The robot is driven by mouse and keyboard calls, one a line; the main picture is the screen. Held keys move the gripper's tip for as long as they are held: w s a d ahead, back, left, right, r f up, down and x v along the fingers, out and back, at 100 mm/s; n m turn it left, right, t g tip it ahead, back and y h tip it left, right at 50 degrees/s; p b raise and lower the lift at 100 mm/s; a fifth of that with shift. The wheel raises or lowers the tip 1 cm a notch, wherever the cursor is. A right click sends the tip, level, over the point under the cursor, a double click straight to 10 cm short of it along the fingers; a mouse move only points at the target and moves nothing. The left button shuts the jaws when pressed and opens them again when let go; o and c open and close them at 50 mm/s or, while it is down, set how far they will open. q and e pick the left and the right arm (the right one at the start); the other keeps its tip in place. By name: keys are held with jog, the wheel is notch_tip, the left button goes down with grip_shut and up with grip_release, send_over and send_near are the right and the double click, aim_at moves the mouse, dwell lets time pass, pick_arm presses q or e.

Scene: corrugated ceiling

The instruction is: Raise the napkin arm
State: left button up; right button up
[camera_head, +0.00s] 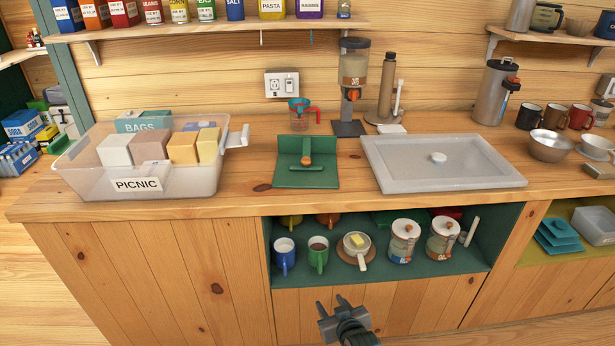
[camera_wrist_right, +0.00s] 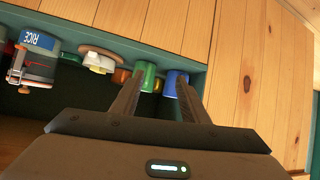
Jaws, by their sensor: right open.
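A green square holder (camera_head: 287,178) sits on the counter between the picnic bin and the pale lid. A narrow green arm (camera_head: 307,145) with a round wooden knob (camera_head: 303,161) lies across its middle; this looks like the napkin arm. I cannot make out napkins under it. My right gripper (camera_head: 331,306) is open and empty, low in front of the cabinet, well below and apart from the holder. In the right wrist view its two fingers (camera_wrist_right: 159,88) stand apart before the cabinet shelf. The holder is not in that view. My left gripper is not in view.
A clear PICNIC bin (camera_head: 85,181) stands left of the holder. A pale lidded tray (camera_head: 465,181) lies to the right, and a red-handled cup (camera_head: 300,121) and an oats dispenser (camera_head: 354,75) stand behind. The counter edge overhangs a shelf with mugs (camera_head: 284,255) and jars (camera_head: 403,242).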

aim_at(307, 164)
pick_arm(q)
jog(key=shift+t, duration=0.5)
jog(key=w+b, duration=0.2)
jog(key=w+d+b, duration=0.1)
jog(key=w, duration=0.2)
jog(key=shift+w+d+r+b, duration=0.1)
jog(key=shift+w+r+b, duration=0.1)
jog(key=shift+b, duration=0.2)
pick_arm(e)
jog(key=w+r+t, duration=0.2)
jog(key=r, duration=0.8)
jog(key=w+a+r+t, duration=0.1)
jog(key=w+r+t, duration=0.1)
jog(key=r, duration=0.9)
jog(key=w+a+r+t+y, duration=0.1)
jog(key=w+r, duration=0.3)
jog(key=r, duration=0.7)
jog(key=shift+w+r+t, duration=0.15)
jog(key=shift+r+t, duration=0.05)
jog(key=shift+t, duration=0.4)
jog(key=shift+w, duration=0.1)
